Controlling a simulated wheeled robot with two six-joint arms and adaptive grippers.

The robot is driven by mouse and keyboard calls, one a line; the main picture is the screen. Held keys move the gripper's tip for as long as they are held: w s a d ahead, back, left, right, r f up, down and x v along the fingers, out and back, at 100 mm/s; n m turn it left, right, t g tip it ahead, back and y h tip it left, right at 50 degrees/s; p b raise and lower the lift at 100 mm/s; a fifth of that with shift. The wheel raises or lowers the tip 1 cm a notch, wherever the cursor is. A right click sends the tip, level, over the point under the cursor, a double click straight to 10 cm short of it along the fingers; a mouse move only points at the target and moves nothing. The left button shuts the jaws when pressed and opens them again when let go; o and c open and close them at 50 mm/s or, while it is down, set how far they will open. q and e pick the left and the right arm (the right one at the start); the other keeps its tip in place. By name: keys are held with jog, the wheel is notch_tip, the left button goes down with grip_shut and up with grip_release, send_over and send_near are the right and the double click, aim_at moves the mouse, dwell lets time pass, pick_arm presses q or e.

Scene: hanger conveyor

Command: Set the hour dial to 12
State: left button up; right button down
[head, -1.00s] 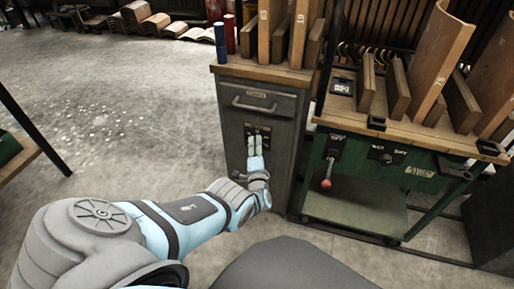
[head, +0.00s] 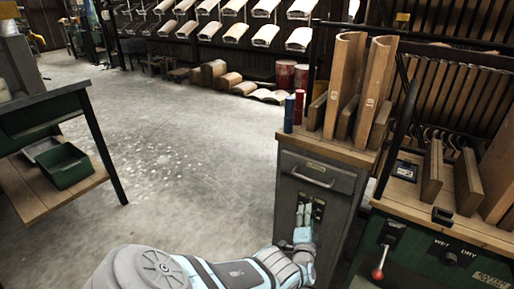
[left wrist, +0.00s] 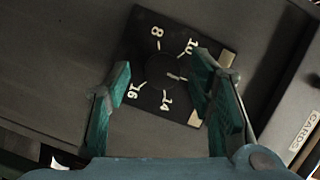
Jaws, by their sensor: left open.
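The hour dial (left wrist: 160,70) is a dark round knob on a black square plate (left wrist: 149,22) with white numbers 8, 10, 14 and 16. A short white mark lies on its right side, towards the gap between 10 and 14. The number there is hidden by a finger, and I cannot tell whether the mark is the pointer. My left gripper (left wrist: 161,66) is open, its teal fingers on either side of the dial; contact is unclear. In the head view my left gripper (head: 304,213) is at the dark plate on the grey cabinet's front. My right gripper is not in view.
The grey cabinet (head: 335,187) has a drawer handle above the plate and curved wooden pieces on top. A green machine (head: 430,262) with a red-knobbed lever (head: 378,274) and a WET/DRY switch stands to its right. Open floor (head: 200,150) lies left.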

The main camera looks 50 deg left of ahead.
pick_arm(q)
jog(key=s+r+n+t+h+p, duration=0.1)
jog(key=s+r+n+h+p, duration=0.25)
jog(key=s+n, duration=0.4)
jog(key=s+r+n+h+p, duration=0.2)
jog(key=s+n+h+p, duration=0.35)
jog(key=n, duration=0.35)
jog(key=s+d+f+m+g+p, duration=0.2)
jog(key=s+f+g+p, duration=0.1)
jog(key=s, duration=0.5)
jog(key=s+d+f+m+g+p, duration=0.3)
jog(key=s+f+p, duration=0.2)
jog(key=s, duration=0.4)
jog(key=shift+d+f+m+g+p, duration=0.3)
jog(key=shift+f+m, duration=0.05)
jog(key=shift+f, duration=0.45)
